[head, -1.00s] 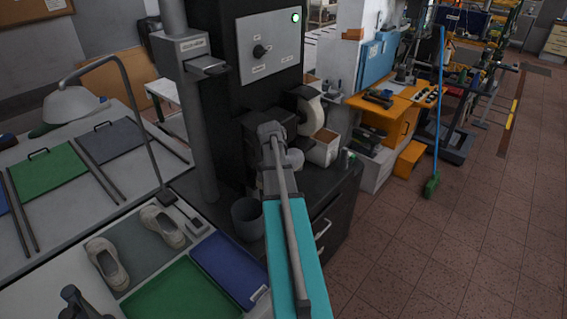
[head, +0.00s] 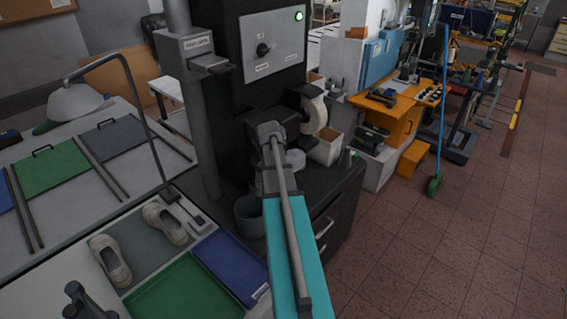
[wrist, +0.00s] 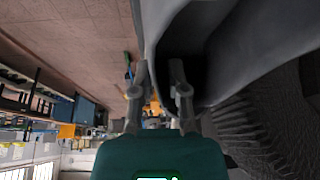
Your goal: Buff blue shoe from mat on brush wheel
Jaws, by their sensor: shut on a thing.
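In the wrist view my gripper (wrist: 160,85) has its two fingers close together at the rim of a large grey-blue shoe (wrist: 272,40) with a dark opening. Dark bristles of the brush wheel (wrist: 245,130) lie right beside the shoe; I cannot tell whether they touch. In the head view my arm hides the gripper, the held shoe and most of the brush. The blue mat (head: 232,266) is bare. Two cream shoes (head: 165,222) stand on the grey mat (head: 146,262), and the green mat (head: 172,292) is bare.
A pale wheel (head: 315,113) is mounted on the dark machine beside my arm. A dark bin (head: 249,216) and a white box (head: 326,147) stand near it. A grey post (head: 204,130) rises left of my arm.

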